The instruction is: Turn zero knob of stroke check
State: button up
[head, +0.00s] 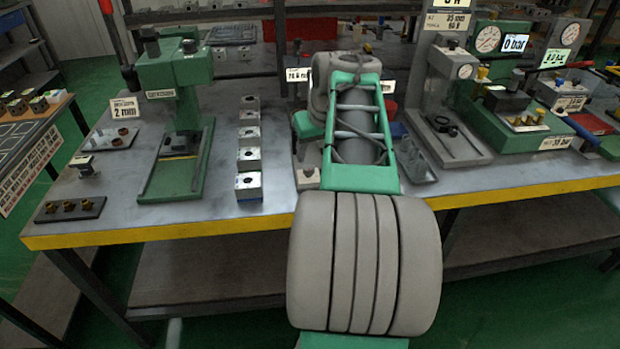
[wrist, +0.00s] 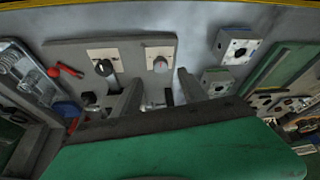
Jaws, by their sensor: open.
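A grey fixture, which looks like the stroke check, stands mostly behind my arm in the head view; a corner of its base (head: 303,182) shows there. I cannot tell which is the zero knob. My gripper (wrist: 160,92) is open, its fingers pointing toward the plate, below the knobs in the picture. A small metal stem (wrist: 152,106) shows between the fingers; contact cannot be told. The gripper is hidden in the head view.
A column of valve blocks (head: 249,187) and a green press (head: 175,75) stand left of my arm. A grey tray (head: 416,160) and a gauge stand (head: 445,90) are to the right. A red-handled tool (wrist: 68,70) lies beside the plate.

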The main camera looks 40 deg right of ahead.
aim_at(309, 167)
jog(key=x, duration=0.7)
jog(key=shift+w+b, duration=0.1)
jog(key=shift+b, duration=0.25)
jog(key=shift+c, duration=0.5)
grip_shut()
